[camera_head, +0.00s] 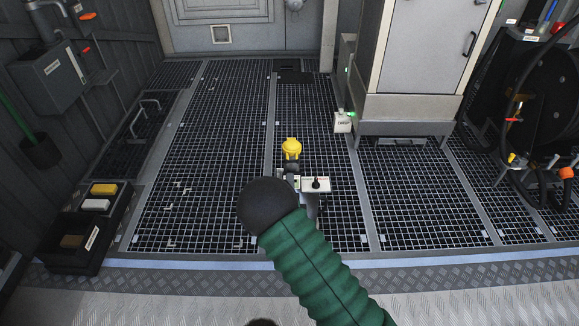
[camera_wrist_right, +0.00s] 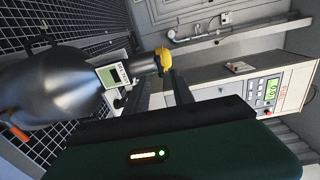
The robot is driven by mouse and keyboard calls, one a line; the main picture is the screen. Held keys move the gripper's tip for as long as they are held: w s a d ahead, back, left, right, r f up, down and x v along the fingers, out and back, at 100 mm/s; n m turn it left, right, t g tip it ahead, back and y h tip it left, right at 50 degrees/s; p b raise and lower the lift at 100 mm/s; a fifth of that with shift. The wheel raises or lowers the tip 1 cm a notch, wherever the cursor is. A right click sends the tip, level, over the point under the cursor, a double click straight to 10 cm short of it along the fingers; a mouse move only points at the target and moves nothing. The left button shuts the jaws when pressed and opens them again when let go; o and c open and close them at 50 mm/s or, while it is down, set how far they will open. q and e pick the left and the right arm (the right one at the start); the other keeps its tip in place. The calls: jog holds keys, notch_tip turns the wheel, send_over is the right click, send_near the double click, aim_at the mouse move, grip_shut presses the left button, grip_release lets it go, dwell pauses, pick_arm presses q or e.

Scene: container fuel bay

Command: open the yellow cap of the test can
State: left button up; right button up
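The yellow cap (camera_head: 291,148) stands just beyond the dark round end of my right arm. It also shows in the right wrist view (camera_wrist_right: 166,58), at the end of a dark neck. A dark grey rounded body (camera_wrist_right: 48,95), apparently the test can, fills the left of that view. My right gripper (camera_wrist_right: 158,78) shows two dark fingers, which look apart, with the yellow cap near the tip of one. I see no contact with the cap. In the head view my arm hides most of the gripper and can. My left gripper is not in view.
A grey cabinet (camera_head: 408,110) stands at the back right, and a hose reel (camera_head: 543,100) at far right. A black tray (camera_head: 84,243) lies on the left. The grated floor between is largely clear.

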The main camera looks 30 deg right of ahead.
aim_at(289, 161)
jog(key=b+x, duration=0.4)
jog(key=x, duration=0.7)
jog(key=shift+w+d+f, duration=0.15)
jog(key=shift+w+d, duration=0.05)
jog(key=shift+w, duration=0.15)
jog(key=shift+c, duration=0.2)
grip_shut()
dwell(0.5)
